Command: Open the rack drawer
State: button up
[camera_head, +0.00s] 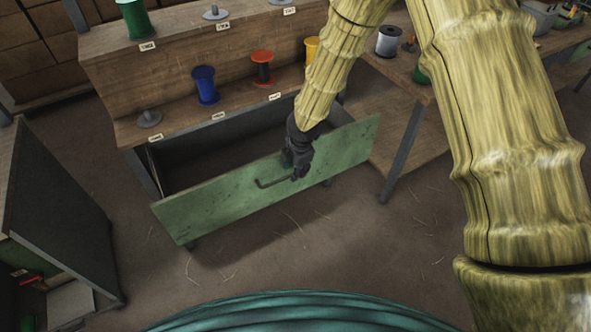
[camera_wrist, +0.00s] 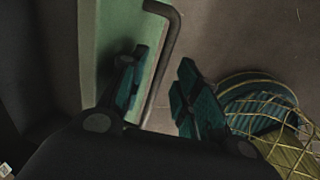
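The rack drawer (camera_head: 232,200) has a worn green front and stands well out from under the wooden rack (camera_head: 125,70), with its dark inside showing. Its dark bar handle (camera_head: 272,183) is on the front panel. My gripper (camera_head: 297,173) is at the right part of this handle, in front of the panel. In the wrist view the handle (camera_wrist: 166,62) passes between the two teal finger pads of my gripper (camera_wrist: 163,92). The fingers are apart, with gaps beside the bar. The green drawer front (camera_wrist: 112,35) is behind the left finger.
Spools stand on the rack, among them a blue one (camera_head: 205,86), a red one (camera_head: 262,66) and a green one (camera_head: 136,18). A dark cabinet (camera_head: 60,215) stands at the left. A workbench (camera_head: 405,78) is at the right. The floor (camera_head: 390,250) before the drawer is clear.

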notch_tip(320, 180, up, 11)
jog(key=s, duration=0.2)
jog(key=shift+d, duration=0.45)
jog(key=shift+f, duration=0.15)
jog(key=s+d+f+m+g+y, duration=0.25)
jog(key=s+f+m, duration=0.85)
jog(key=s+f, duration=0.65)
jog(key=s+d+f+m+h, duration=0.1)
jog(key=s+d+f+m, duration=0.1)
jog(key=s+d+m, duration=0.2)
jog(key=s+d+f+m+h, duration=0.1)
jog(key=s+d+f+m, duration=0.2)
jog(key=s, duration=0.6)
jog(key=s+d+f+m+h, duration=0.1)
jog(key=s+d+f+m, duration=0.1)
jog(key=s+d+m, duration=0.3)
jog(key=s+d, duration=0.1)
jog(key=s, duration=0.1)
jog(key=shift+s+f, duration=0.25)
jog(key=shift+s, duration=0.05)
